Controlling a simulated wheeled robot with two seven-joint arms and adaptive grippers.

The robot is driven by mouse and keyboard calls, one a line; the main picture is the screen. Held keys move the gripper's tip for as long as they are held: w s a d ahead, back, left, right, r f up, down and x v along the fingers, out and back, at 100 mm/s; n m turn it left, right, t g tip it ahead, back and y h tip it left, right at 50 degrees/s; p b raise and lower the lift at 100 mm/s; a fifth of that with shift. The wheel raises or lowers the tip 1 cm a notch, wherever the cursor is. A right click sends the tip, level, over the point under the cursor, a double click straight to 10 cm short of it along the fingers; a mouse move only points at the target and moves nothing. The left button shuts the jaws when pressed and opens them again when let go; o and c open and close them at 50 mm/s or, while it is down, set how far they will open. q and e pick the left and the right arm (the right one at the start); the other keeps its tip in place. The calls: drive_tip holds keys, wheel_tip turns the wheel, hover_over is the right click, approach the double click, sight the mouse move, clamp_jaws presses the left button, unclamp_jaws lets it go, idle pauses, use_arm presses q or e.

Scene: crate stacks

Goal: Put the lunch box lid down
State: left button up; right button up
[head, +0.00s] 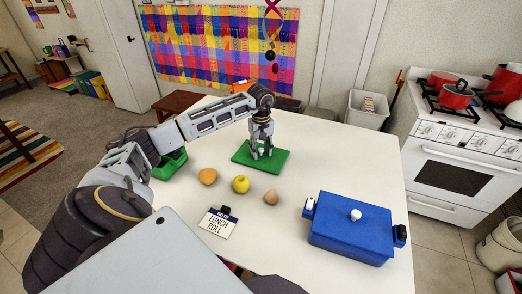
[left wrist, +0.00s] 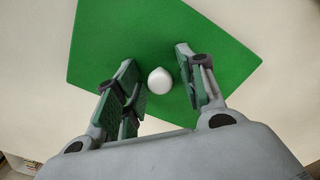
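The green lid (head: 241,153) lies flat on the white table, toward its far side. Its white knob (left wrist: 160,81) shows in the left wrist view. My left gripper (head: 261,152) points down over the lid, with its fingers on either side of the knob. In the left wrist view gaps show between the knob and the fingers, so the left gripper (left wrist: 160,85) is open. A green open box (head: 170,164) stands at the table's left edge, partly hidden by my left arm. My right gripper is not in view.
An orange fruit (head: 208,176), a yellow fruit (head: 241,184) and a brown egg-like item (head: 271,197) lie mid-table. A note card (head: 217,224) is nearer. A blue box (head: 350,232) with a white-knobbed lid stands at front right. The table right of the green lid is clear.

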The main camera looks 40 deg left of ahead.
sight(261, 149)
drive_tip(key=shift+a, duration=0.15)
use_arm(q)
drive_tip(key=shift+r, duration=0.6)
wheel_tip(261, 149, up, 11)
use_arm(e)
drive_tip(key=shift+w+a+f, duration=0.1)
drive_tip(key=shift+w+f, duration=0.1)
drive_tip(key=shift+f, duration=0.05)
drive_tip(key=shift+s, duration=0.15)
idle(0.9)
